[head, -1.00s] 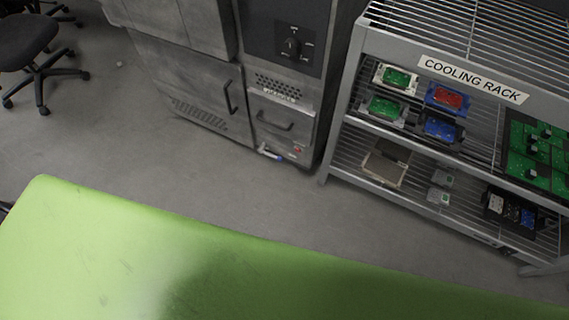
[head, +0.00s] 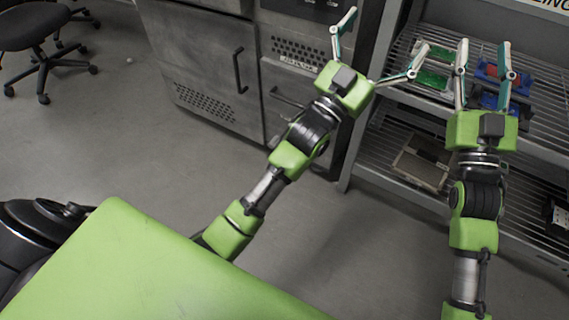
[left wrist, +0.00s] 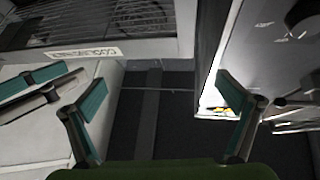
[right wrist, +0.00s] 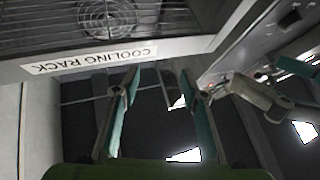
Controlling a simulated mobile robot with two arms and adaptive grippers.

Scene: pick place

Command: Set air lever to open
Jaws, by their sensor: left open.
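My left gripper (head: 382,45) is open and empty, its fingers spread wide in front of the grey oven's right edge. My right gripper (head: 484,48) is open and empty, further right in front of the rack; its two fingers also show apart in the right wrist view (right wrist: 162,100). I cannot make out a lever labelled air. The dark control panel (head: 305,8) of the oven is cut by the head view's top edge. A dark round knob (left wrist: 302,12) shows at the top right of the left wrist view. My left arm covers the oven's lower right part.
The grey oven (head: 205,50) has a door handle (head: 239,70) and a drawer handle (head: 287,97). The metal cooling rack (head: 375,172) holds coloured circuit boards behind my grippers.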

